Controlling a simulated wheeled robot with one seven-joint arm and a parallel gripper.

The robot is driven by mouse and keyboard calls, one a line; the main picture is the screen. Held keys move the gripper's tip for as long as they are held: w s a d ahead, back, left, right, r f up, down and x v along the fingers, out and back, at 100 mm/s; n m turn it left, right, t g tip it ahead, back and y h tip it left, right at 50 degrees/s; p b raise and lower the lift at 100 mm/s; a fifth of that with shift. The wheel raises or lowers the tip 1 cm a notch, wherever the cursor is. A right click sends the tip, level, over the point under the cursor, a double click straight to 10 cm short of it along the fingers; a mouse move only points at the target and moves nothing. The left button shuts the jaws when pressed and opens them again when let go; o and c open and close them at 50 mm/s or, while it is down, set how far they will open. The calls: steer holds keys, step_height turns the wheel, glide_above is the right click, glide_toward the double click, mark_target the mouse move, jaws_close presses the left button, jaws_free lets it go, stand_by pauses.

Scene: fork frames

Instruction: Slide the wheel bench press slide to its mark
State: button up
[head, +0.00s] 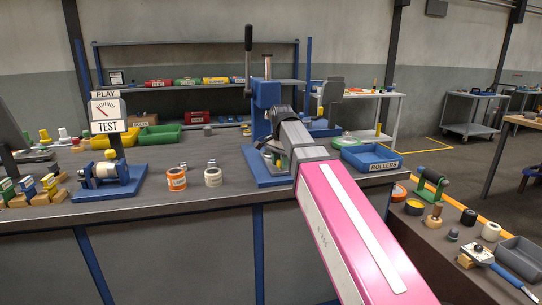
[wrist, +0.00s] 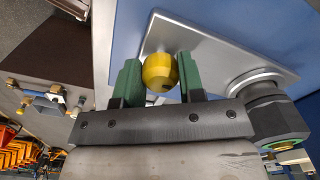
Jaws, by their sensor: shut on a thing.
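The wheel bench press (head: 266,95) is a blue upright press with a tall black lever, standing on a blue base on the grey bench. My gripper (wrist: 157,72) has green fingers on either side of a round yellow knob (wrist: 160,71) and is shut on it. In the wrist view the knob sits at a light grey metal plate (wrist: 210,48), over a blue surface. A round grey piece with a dark cylinder (wrist: 265,105) is to the right of the fingers. In the head view my pink arm hides much of the press base, and I cannot make out the mark.
A blue rollers tray (head: 370,158) stands right of the press. Orange and white rolls (head: 176,178) and a blue-based test stand (head: 105,178) are to the left. A lower side bench at right holds tools and a grey tray (head: 521,257).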

steer(key=s+d, duration=0.2)
steer(key=s, duration=0.7)
steer(key=shift+s+d, duration=0.15)
steer(key=shift+d, duration=0.15)
steer(key=o, duration=1)
stand_by(0.9)
steer(key=shift+r, duration=0.1)
